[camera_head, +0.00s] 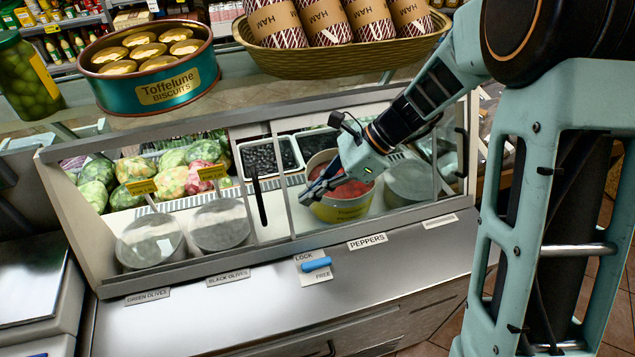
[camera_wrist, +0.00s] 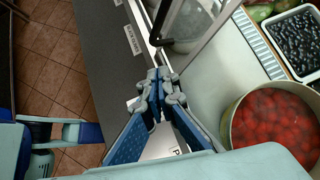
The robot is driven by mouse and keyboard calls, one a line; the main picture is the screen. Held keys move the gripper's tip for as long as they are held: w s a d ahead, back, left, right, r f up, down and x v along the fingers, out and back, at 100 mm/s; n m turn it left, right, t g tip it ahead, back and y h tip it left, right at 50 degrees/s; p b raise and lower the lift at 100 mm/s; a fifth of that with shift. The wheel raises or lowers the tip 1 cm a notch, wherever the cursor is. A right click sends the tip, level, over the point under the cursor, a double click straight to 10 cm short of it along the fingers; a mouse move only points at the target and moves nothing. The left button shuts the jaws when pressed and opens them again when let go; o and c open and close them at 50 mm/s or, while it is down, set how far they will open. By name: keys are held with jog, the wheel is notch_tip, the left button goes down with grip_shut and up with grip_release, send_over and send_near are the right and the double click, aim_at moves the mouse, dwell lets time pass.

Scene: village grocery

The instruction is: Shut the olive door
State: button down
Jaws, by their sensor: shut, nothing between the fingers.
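The olive door is the left glass pane (camera_head: 172,222) of the counter case, above the GREEN OLIVES and BLACK OLIVES labels. Two lidded tubs stand behind it. A black upright handle (camera_head: 259,196) is near its right edge, beside a metal frame post. My gripper (camera_head: 312,197) is shut and empty, right of that handle and in front of the yellow peppers tub (camera_head: 338,212). In the wrist view my closed fingertips (camera_wrist: 160,76) point toward a dark handle (camera_wrist: 160,40) on the case front; I cannot tell whether they touch anything.
A blue slide (camera_head: 317,264) sits on the LOCK/FREE plate below the case. A Toffelune biscuit tin (camera_head: 165,87), a pickle jar (camera_head: 28,80) and a basket of hams (camera_head: 345,58) stand above the case. The metal ledge (camera_head: 200,310) in front is mostly clear.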

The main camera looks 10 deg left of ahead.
jog(key=s+a+f+p, duration=0.1)
jog(key=s+a+f, duration=0.1)
jog(key=a, duration=0.4)
jog(key=shift+a+f, duration=0.35)
jog(key=shift+f, duration=0.5)
jog(key=shift+s, duration=0.15)
